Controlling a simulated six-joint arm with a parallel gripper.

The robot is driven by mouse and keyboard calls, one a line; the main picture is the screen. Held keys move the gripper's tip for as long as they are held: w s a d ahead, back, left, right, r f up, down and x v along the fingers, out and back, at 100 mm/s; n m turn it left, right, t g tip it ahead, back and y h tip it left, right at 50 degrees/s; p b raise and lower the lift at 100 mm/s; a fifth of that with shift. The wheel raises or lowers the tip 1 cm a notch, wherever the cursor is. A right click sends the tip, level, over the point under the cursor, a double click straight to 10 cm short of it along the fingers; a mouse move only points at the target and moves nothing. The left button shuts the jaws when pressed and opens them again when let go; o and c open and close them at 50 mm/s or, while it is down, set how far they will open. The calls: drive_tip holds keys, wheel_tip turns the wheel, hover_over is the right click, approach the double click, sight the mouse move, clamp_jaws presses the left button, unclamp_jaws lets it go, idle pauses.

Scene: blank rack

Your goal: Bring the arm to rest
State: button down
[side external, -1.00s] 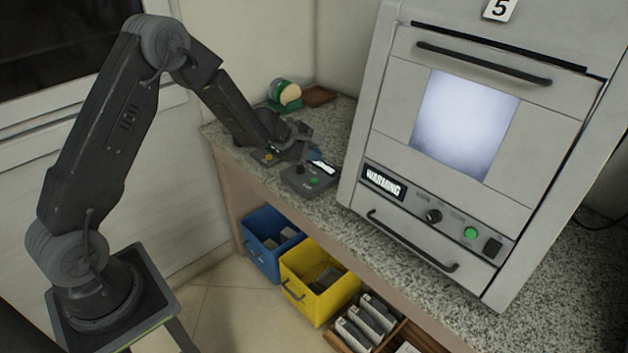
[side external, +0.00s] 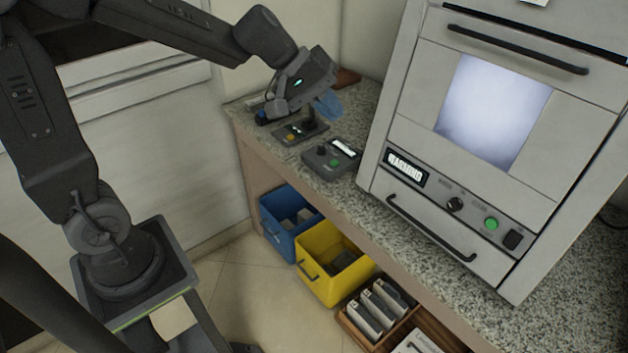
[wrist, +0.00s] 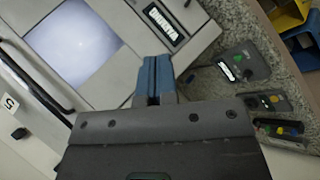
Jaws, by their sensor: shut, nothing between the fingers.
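My gripper (side external: 327,106) is at the end of my arm, above the back part of the granite counter. Its blue fingers point down and toward the right in the side view. In the wrist view the two blue fingers (wrist: 154,76) lie together, shut with nothing between them. Behind the fingers there, the machine's front and its "WARMING" display are in view. In the side view the gripper body partly hides the items at the counter's back corner.
The large grey machine (side external: 405,197) with a lit window shows "WARMING". Control boxes (side external: 331,160) and (side external: 300,134) sit on the counter under and beside my gripper. A blue bin (side external: 283,236), a yellow bin (side external: 322,287) and a wooden rack (side external: 352,324) are below.

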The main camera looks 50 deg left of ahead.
drive_tip(key=s+a+m+y, duration=0.2)
drive_tip(key=s+m+y, duration=0.3)
drive_tip(key=s, duration=1.4)
drive_tip(key=m, duration=0.3)
drive_tip(key=shift+s+a+r+y, duration=0.25)
drive_tip(key=shift+s+r+y, duration=0.1)
drive_tip(key=shift+r+y, duration=0.05)
drive_tip(key=c, duration=1.8)
unclamp_jaws()
drive_tip(key=shift+c, duration=0.2)
idle(2.4)
